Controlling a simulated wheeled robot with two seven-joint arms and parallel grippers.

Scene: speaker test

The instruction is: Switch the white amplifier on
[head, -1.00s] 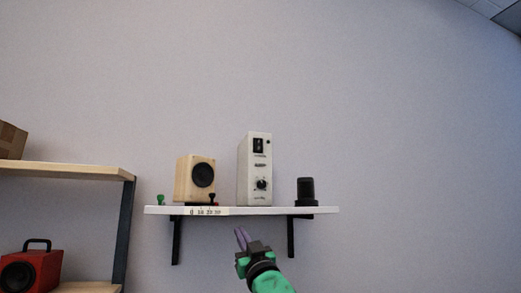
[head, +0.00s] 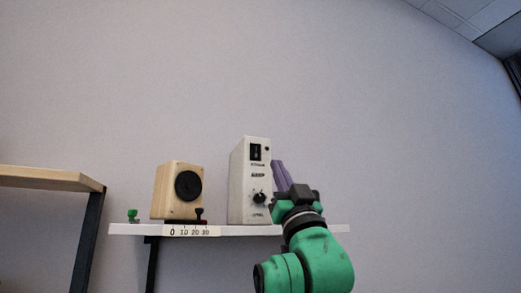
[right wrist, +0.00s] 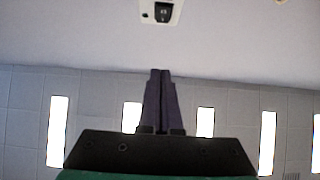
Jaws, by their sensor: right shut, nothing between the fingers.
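The white amplifier (head: 238,205) stands upright on the wall shelf in the head view. It has a dark rocker switch (head: 256,152) near the top of its front and a black knob (head: 259,197) lower down. In the right wrist view the amplifier's top part (right wrist: 176,12) shows at the upper edge, with the switch (right wrist: 163,12) on it. My right gripper (head: 279,174) is shut and empty, its purple fingers pointing up in front of the shelf, just right of the amplifier in the picture. In the right wrist view the fingers (right wrist: 160,72) lie together, apart from the switch. My left gripper is not in view.
A wooden speaker (head: 166,190) stands left of the amplifier on the white shelf (head: 135,230), which carries a number scale (head: 190,231). A wooden rack (head: 40,178) stands at left.

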